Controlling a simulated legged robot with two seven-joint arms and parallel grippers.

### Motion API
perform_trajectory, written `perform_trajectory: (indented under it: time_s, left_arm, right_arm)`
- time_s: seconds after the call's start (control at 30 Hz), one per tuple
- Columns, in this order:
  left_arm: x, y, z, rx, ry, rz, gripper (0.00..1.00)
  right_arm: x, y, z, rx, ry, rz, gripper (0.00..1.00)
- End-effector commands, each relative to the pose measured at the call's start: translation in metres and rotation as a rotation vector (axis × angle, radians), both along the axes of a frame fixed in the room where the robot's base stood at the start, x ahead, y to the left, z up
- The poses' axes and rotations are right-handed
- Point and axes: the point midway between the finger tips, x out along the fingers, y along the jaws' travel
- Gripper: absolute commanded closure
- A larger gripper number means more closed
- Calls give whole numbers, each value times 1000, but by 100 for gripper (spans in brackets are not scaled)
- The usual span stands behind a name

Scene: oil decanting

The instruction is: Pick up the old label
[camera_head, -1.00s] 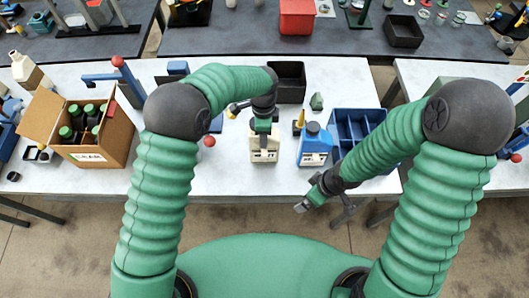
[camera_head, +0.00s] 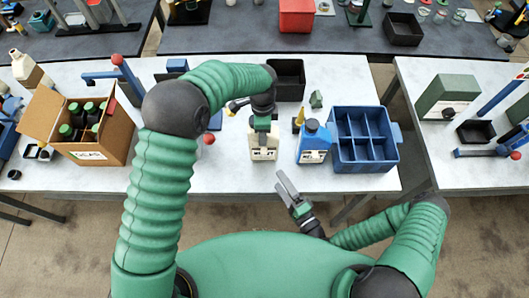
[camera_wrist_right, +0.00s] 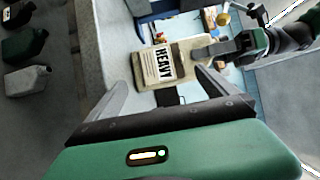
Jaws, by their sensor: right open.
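A cream bottle (camera_head: 264,145) stands near the table's front edge, and its white label faces me (camera_head: 263,155). In the right wrist view, the label (camera_wrist_right: 158,65) reads "HEAVY" and is on the bottle's face. My left gripper (camera_head: 262,124) is at the top of the cream bottle and appears shut on its neck; its fingertips are partly hidden. My right gripper (camera_head: 281,182) is open and empty, in front of the table edge and a little below the bottle. In the right wrist view, the bottle is beyond and between the spread fingers (camera_wrist_right: 162,80), apart from them.
A blue bottle (camera_head: 314,144) with a label stands right of the cream bottle, beside a blue divided crate (camera_head: 365,163). A black bin (camera_head: 287,80) is behind. A cardboard box (camera_head: 118,135) with dark bottles stands left. The white table (camera_head: 225,178) has clear space near its front.

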Motion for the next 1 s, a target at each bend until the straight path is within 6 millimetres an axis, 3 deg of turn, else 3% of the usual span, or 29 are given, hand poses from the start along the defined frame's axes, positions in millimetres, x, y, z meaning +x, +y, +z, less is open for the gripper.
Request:
perform_trajectory:
  time_s: [0.13,0.53,0.83,1.0]
  left_arm:
    - [0,-1,0,1,0,0,100]
    - [0,-2,0,1,-1,0,100]
    - [-3,-3,0,-1,5,-2,100]
    - [-4,-5,-1,-1,9,-3,100]
  right_arm:
    - [28,17,0,-1,-1,3,3]
    - [81,44,-1,-3,-2,5,3]
    - [90,49,-1,-4,0,4,3]
    - [91,48,-2,-5,1,4,24]
